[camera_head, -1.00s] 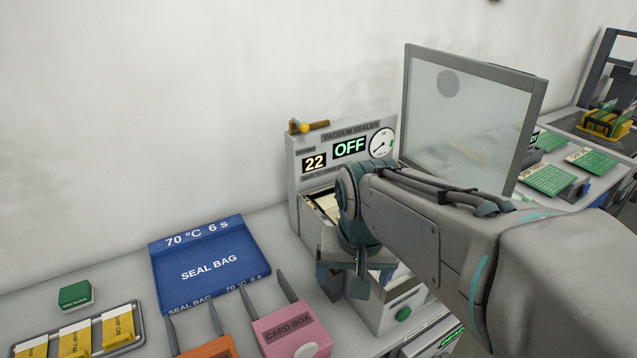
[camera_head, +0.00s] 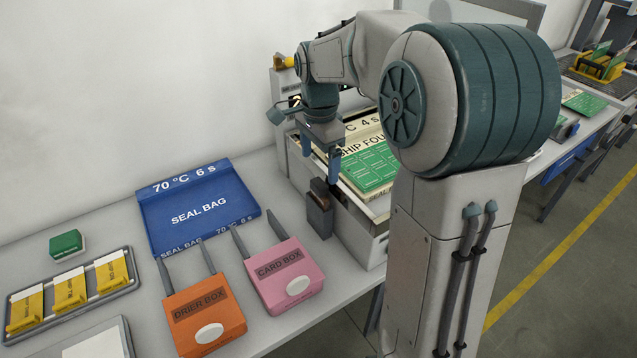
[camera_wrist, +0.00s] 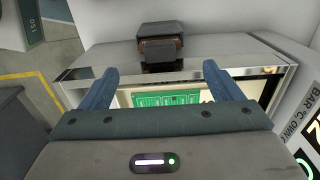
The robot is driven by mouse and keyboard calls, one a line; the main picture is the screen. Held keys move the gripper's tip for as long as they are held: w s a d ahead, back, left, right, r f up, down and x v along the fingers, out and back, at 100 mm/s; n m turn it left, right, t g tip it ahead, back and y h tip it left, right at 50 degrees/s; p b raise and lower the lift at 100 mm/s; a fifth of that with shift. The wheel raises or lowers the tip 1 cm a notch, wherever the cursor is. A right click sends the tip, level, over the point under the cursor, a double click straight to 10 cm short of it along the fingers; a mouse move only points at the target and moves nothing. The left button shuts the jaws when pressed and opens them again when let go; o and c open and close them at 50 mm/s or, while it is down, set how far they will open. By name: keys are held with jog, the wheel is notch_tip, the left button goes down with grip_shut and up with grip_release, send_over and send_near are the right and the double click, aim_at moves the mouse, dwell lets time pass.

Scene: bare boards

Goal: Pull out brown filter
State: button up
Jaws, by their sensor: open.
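The brown filter (camera_head: 320,187) sits in a dark grey holder (camera_head: 320,214) on the near side of the vacuum sealer (camera_head: 367,240). In the wrist view the filter (camera_wrist: 160,50) appears as a small dark brown block beyond the sealer's edge. My gripper (camera_head: 322,165) points down close above the filter, and its fingers are apart. In the wrist view my gripper (camera_wrist: 162,80) has nothing between its fingers, and the filter lies ahead, roughly between their lines. I cannot tell the exact gap to it.
Green boards (camera_head: 372,168) lie in the sealer's open top. A pink card box (camera_head: 283,280), an orange drier box (camera_head: 203,310) and a blue seal bag tray (camera_head: 240,190) stand to the left. My arm hides much of the sealer.

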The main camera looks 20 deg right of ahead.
aim_at(319, 183)
notch_tip(319, 183, down, 10)
jog(key=shift+r, duration=0.15)
dwell(0.3)
jog(key=c, duration=1.1)
jog(key=shift+o, duration=0.2)
jog(key=shift+r+p, duration=0.45)
jog(key=shift+r, duration=0.35)
jog(key=shift+r+p, duration=3.15)
jog(key=shift+r, duration=1.35)
